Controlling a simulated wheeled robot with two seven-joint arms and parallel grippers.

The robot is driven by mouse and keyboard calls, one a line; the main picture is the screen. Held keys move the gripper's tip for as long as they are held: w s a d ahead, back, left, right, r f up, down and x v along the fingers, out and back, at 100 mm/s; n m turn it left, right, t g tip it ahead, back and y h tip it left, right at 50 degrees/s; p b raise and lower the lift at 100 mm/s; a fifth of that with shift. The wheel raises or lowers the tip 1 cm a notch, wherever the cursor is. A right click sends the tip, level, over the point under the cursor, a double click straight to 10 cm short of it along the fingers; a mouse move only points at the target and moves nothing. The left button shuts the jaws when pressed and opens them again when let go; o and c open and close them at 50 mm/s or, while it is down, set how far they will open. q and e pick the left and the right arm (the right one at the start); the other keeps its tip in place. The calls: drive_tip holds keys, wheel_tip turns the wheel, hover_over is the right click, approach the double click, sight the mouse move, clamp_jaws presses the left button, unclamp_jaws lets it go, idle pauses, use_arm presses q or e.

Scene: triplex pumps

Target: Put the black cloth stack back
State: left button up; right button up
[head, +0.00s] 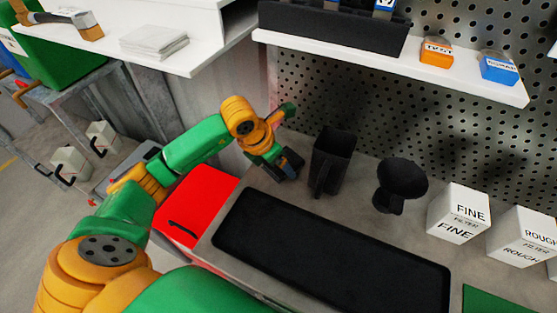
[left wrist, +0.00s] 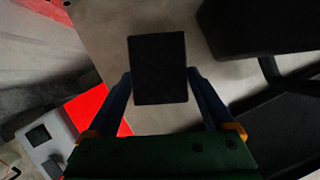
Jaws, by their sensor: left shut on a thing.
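My left gripper (head: 288,165) is low over the grey bench, just left of the black jug (head: 333,160). In the left wrist view its two blue fingers (left wrist: 160,74) stand on either side of the black cloth stack (left wrist: 158,68), which shows as a dark upright rectangle. The gripper is shut on the stack. In the head view the stack is hard to tell from the dark fingers. Whether it touches the bench I cannot tell. My right gripper is in neither view.
A black mat (head: 330,250) lies in front of the jug. A black funnel (head: 400,182) and white filter boxes (head: 459,213) stand to the right. A red box (head: 197,205) is at the bench's left. A shelf with a pale cloth stack (head: 153,41) is at upper left.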

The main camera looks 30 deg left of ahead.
use_arm(q)
drive_tip(key=shift+f, duration=0.25)
drive_tip(key=o, duration=1.1)
drive_tip(key=shift+r, duration=0.1)
drive_tip(key=shift+c, duration=0.2)
drive_tip(key=shift+r, duration=0.2)
drive_tip(key=shift+s+r, duration=0.1)
drive_tip(key=shift+r, duration=0.25)
drive_tip(key=v, duration=1.1)
drive_tip(key=shift+a+r, duration=0.1)
drive_tip(key=shift+r, duration=0.05)
